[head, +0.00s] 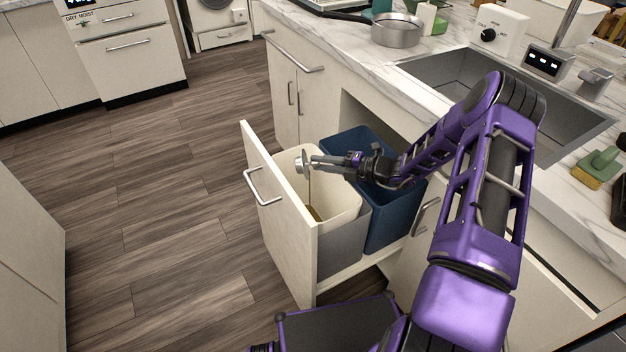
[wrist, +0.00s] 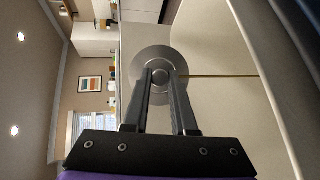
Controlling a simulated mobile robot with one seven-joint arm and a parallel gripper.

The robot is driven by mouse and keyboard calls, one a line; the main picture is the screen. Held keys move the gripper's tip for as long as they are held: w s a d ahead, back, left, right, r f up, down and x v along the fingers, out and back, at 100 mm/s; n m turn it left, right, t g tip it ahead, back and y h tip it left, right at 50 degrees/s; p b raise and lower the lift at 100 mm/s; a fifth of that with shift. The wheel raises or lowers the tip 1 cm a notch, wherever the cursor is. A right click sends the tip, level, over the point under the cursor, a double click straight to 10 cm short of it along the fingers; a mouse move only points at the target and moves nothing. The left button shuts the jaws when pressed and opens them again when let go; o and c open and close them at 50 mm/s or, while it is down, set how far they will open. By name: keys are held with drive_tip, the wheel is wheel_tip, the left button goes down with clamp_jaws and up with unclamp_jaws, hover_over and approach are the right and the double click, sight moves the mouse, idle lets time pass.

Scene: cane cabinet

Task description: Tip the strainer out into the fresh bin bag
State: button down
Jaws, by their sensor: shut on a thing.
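The strainer (head: 303,160) is a small round metal disc, turned on edge above the front bin in the head view. My gripper (head: 313,162) is shut on its central knob. In the wrist view the strainer's disc (wrist: 160,54) faces the camera between my fingertips (wrist: 160,77). The pale bin bag (head: 342,207) lines the front bin in the pulled-out drawer. A thin brown line runs from the strainer down to a small brown patch (head: 314,213) inside the bag; I cannot tell what it is made of. The strainer's far face is hidden.
A blue bin (head: 392,220) stands behind the lined bin, under my arm. The drawer front (head: 280,213) with its handle stands on the left. Above are the marble counter (head: 345,43) and sink (head: 445,80). A pan (head: 397,35) sits on the counter. The floor at left is clear.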

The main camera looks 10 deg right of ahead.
drive_tip(key=shift+d+f+y+b, duration=0.3)
drive_tip(key=shift+d+y+b, duration=0.1)
drive_tip(key=shift+b, duration=0.25)
